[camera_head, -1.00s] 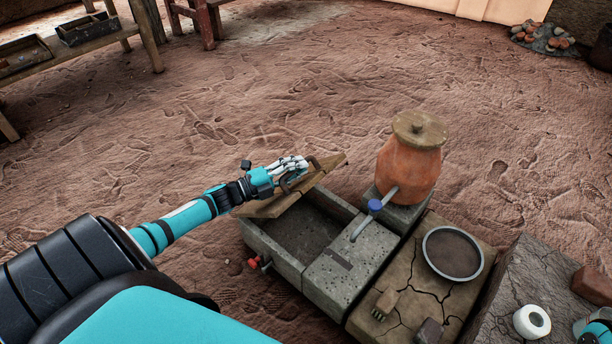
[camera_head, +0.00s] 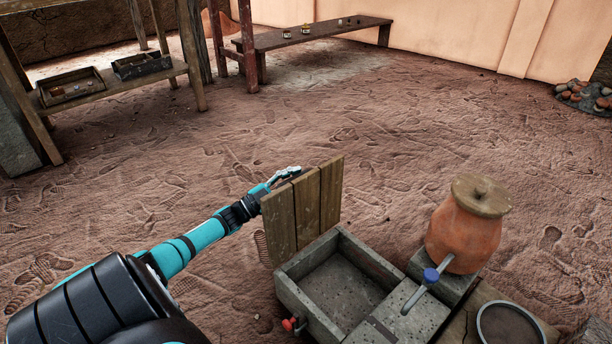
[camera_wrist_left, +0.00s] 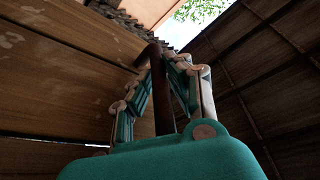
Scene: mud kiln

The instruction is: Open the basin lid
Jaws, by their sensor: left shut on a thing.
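The basin lid (camera_head: 305,208) is a panel of wooden planks. In the head view it stands nearly upright along the back left edge of the grey stone basin (camera_head: 300,300). The basin is uncovered and its inside looks empty. My left gripper (camera_head: 288,174) is at the lid's upper edge, partly hidden behind the planks. In the left wrist view my left gripper (camera_wrist_left: 160,88) is shut on a dark handle (camera_wrist_left: 161,105), with wooden planks at the left. My right gripper is not in view.
A clay pot with a wooden cover (camera_head: 464,235) stands right of the basin. A blue-topped tap (camera_head: 430,276) is beside it, and a red tap (camera_head: 290,324) is at the basin's front. A round dish (camera_head: 508,328) lies at lower right.

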